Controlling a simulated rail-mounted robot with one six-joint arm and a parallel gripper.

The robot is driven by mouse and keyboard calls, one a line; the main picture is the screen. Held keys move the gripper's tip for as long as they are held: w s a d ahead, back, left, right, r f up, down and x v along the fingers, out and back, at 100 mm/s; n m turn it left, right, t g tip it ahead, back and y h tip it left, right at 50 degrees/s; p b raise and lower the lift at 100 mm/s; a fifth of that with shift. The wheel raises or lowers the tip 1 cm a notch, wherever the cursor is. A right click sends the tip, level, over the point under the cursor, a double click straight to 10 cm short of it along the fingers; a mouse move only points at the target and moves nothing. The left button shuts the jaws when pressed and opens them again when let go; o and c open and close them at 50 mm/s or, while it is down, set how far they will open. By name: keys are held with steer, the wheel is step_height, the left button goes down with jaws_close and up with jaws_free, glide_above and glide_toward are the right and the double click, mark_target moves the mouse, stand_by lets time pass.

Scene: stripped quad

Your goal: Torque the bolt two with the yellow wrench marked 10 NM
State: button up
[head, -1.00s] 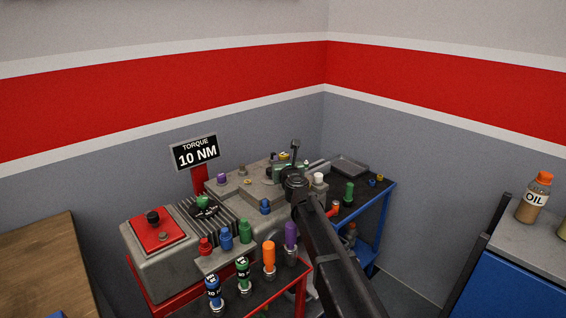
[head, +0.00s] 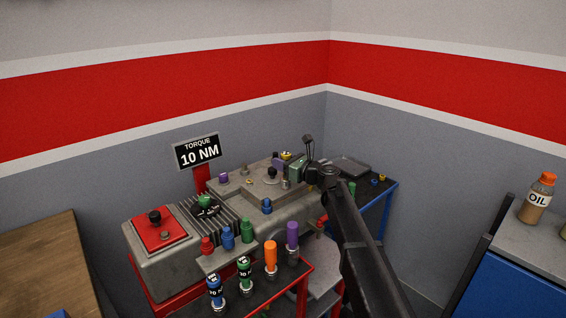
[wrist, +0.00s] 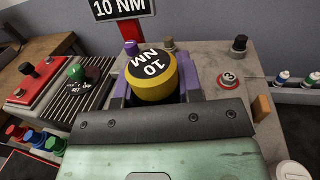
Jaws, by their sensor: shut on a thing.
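The yellow wrench (wrist: 153,86) has a black top marked 10 NM in the wrist view. It stands between the purple fingers of my gripper (wrist: 155,92), which is shut on it. In the head view its yellow top (head: 286,155) shows at my gripper (head: 280,161), above the far part of the grey engine block (head: 225,190). The wrench's lower end is hidden. A round plate marked 3 (wrist: 230,79) lies on the block to the right of the wrench in the wrist view. I cannot make out a mark for bolt two.
A sign (head: 198,152) reads TORQUE 10 NM. A purple knob (head: 223,178) and a black-topped post (head: 272,173) stand on the block. Blue, green, orange and purple tools stand on the red-framed stand (head: 308,270) in front. A tray (head: 351,167) lies at the back right.

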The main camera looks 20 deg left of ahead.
steer(key=shift+s, duration=0.1)
steer(key=shift+m+t, duration=0.4)
steer(key=shift+t, duration=0.2)
stand_by(0.3)
steer(key=shift+r+p, duration=2.1)
steer(key=shift+r, duration=0.05)
step_height(320, 180, up, 4)
steer(key=p, duration=0.4)
steer(key=shift+r, duration=0.15)
steer(key=shift+f, duration=0.2)
